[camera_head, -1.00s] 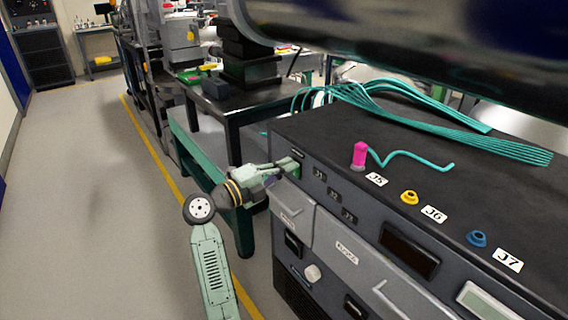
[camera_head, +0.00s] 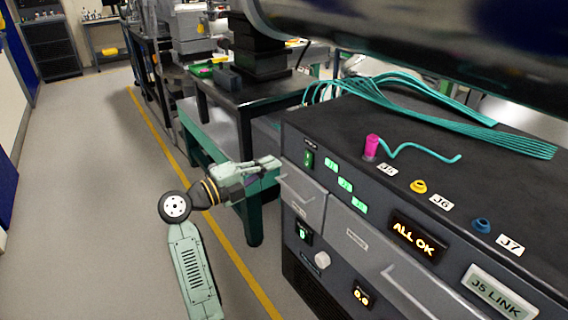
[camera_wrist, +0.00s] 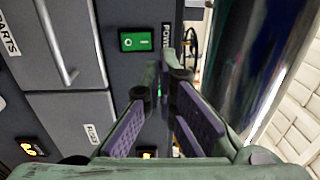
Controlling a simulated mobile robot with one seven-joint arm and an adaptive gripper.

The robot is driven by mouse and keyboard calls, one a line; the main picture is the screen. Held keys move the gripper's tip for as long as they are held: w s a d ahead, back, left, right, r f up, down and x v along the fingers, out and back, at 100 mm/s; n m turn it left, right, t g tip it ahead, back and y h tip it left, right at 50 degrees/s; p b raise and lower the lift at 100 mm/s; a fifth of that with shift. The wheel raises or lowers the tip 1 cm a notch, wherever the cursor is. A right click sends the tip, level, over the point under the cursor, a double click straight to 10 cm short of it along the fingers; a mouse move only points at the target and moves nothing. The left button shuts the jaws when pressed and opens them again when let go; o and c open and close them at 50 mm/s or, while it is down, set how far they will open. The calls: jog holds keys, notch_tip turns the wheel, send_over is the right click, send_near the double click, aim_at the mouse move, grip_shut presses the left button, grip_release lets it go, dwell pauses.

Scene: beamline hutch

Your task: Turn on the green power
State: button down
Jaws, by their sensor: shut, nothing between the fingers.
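The green power switch (camera_head: 309,159) is a small rocker at the upper left of the dark cabinet's front. In the wrist view the switch (camera_wrist: 138,39) shows lit green with white marks, beside a "POWER" label. My gripper (camera_head: 275,162) is shut and empty, just left of the switch and apart from it. In the wrist view my gripper's fingertips (camera_wrist: 166,76) are below and right of the switch. The J1 to J3 indicators (camera_head: 345,184) glow green, and an amber display (camera_head: 412,236) reads "ALL OK".
Two drawers (camera_head: 303,195) with bar handles stick out below the switch. A pink plug (camera_head: 371,146) with a teal cable stands on the cabinet top by J5. Teal cables (camera_head: 430,115) lie behind it. A large dark cylinder (camera_head: 420,40) hangs above. Open floor (camera_head: 85,190) lies left.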

jog(key=s+a, duration=0.1)
jog(key=s+a+r, duration=0.1)
jog(key=a, duration=0.1)
jog(key=shift+s+a, duration=0.2)
jog(key=shift+s, duration=0.05)
jog(key=shift+f, duration=0.1)
